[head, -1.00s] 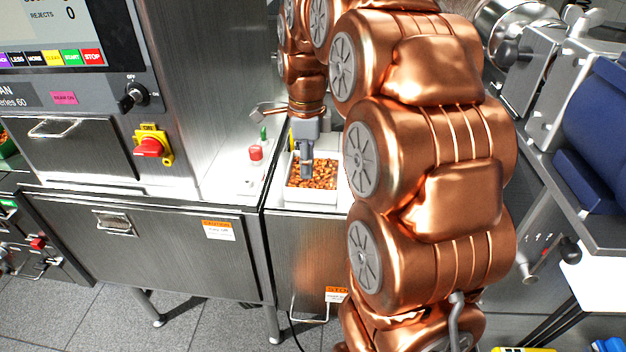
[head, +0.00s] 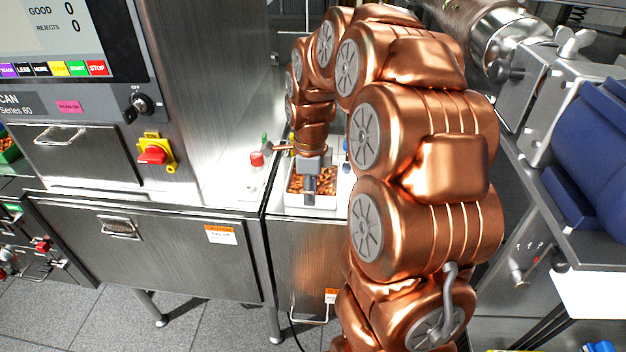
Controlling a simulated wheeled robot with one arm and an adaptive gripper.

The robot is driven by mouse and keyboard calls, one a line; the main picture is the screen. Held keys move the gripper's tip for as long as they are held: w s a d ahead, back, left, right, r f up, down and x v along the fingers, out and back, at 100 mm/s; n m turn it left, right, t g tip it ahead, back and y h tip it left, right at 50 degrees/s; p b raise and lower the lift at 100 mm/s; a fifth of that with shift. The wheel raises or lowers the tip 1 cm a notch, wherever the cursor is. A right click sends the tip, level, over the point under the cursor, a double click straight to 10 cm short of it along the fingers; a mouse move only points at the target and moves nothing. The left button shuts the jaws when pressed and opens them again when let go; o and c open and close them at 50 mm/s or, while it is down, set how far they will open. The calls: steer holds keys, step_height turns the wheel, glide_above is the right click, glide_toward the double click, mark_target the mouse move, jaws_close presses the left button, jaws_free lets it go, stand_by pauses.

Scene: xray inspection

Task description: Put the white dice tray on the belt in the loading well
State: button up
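The white dice tray (head: 310,211) holds orange-brown diced pieces and sits in the loading well area, between the steel cabinet and my arm. My gripper (head: 310,198) points down at the tray's near side, over or at its front wall. The fingers overlap the tray in the picture, and I cannot tell whether they touch it. Their opening is too small to make out. The belt under the tray is hidden by the tray and my arm.
A steel inspection cabinet (head: 150,245) with a red switch (head: 153,155) stands at left. A red button (head: 257,159) sits on the ledge left of the tray. A blue hopper (head: 595,140) and steel frame are at right. Grey floor shows at lower left.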

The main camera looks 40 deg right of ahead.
steer(key=shift+f, duration=0.3)
jaws_close()
stand_by(0.3)
